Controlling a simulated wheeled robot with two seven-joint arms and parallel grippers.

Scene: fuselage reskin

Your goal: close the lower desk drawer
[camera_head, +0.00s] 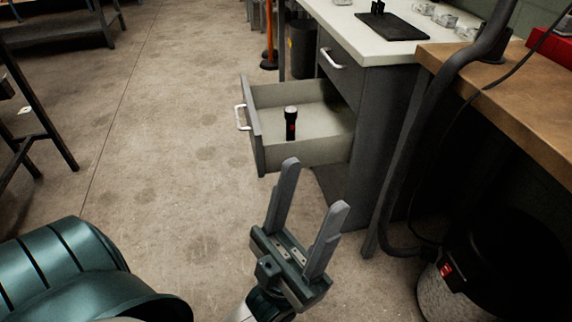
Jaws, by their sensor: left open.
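The lower desk drawer (312,160) is pulled far out of the grey desk (385,120). Its front panel (254,135) faces left and carries a pale bar handle (240,118). A black flashlight (291,124) stands upright inside the drawer. My left gripper (314,184) is open and empty, with its two grey fingers pointing up in the picture. It shows just below the drawer in the picture, and I see no contact with it. My right gripper is not in view.
The upper drawer (341,70) is shut. A wooden bench (510,95) stands at right, with a hose (412,150) and a dark canister (490,262) in front. The concrete floor (165,130) left of the drawer is clear. An orange post (270,40) stands behind.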

